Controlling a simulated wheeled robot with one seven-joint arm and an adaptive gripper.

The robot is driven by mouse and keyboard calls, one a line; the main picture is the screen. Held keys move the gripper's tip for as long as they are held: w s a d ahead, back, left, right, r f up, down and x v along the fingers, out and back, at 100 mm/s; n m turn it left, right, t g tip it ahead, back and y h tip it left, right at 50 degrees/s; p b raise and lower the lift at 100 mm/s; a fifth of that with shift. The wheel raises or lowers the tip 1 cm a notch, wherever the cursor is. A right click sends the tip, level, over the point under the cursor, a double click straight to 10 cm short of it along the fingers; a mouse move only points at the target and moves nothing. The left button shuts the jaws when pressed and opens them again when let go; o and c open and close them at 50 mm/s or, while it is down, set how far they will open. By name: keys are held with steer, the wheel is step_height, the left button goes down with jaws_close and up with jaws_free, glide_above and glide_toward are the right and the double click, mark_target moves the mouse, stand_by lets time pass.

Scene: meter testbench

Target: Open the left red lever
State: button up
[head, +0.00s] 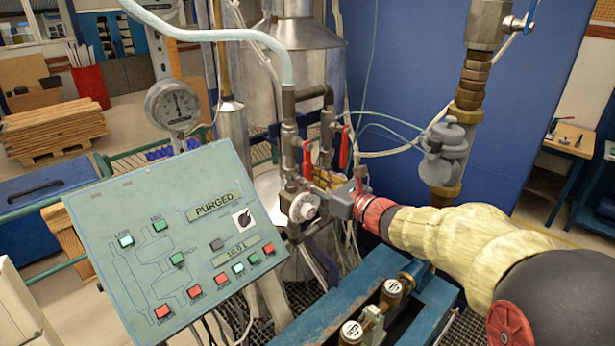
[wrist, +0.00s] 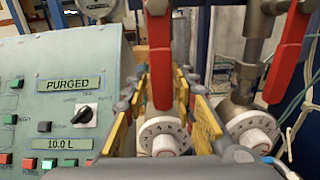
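The left red lever (wrist: 159,60) hangs straight down in the middle of the wrist view; in the head view it is the left one of two red levers (head: 307,158). I cannot tell whether the lever is fully between the fingertips in depth. In the head view my gripper (head: 322,178) comes in from the right and partly hides the pipes.
White numbered dials (wrist: 163,137) sit below the levers. A sloped green control panel (head: 170,245) reading PURGED and 10.0 L stands close on the left. A round pressure gauge (head: 172,106) is behind it. A blue metal bench (head: 335,305) lies below the arm.

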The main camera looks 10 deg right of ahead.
steer(key=shift+o, duration=0.9)
steer(key=shift+r, duration=0.1)
steer(key=shift+s+d, duration=0.15)
steer(key=shift+d, duration=0.05)
steer(key=v, duration=1.1)
steer(key=shift+s, duration=0.25)
steer(key=shift+d, duration=0.1)
